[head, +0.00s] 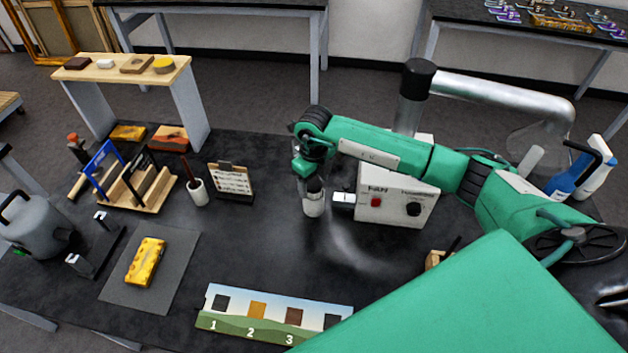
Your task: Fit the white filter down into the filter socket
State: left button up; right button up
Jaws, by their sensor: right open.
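A white cylinder, which looks like the white filter (314,205), stands upright on the dark table, left of the white control box. My right gripper (311,186) points down over it, open, with its fingers at the cylinder's upper part. I cannot tell whether they touch it. A small white fitting with a dark end (343,199) sticks out from the left side of the control box (397,203); it may be the filter socket, but it is too small to be sure. My left gripper is not in view.
A metal extraction pipe (500,93) arches behind the box. A yellow fragment (146,262) lies on a grey mat (122,290). A numbered strip (270,319) lies in front. A tool rack (125,185) and a brush cup (198,192) stand left. The table's middle is clear.

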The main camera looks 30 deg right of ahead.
notch_tip(320, 180, up, 13)
jog(key=b, duration=0.5)
jog(key=shift+f, duration=0.2)
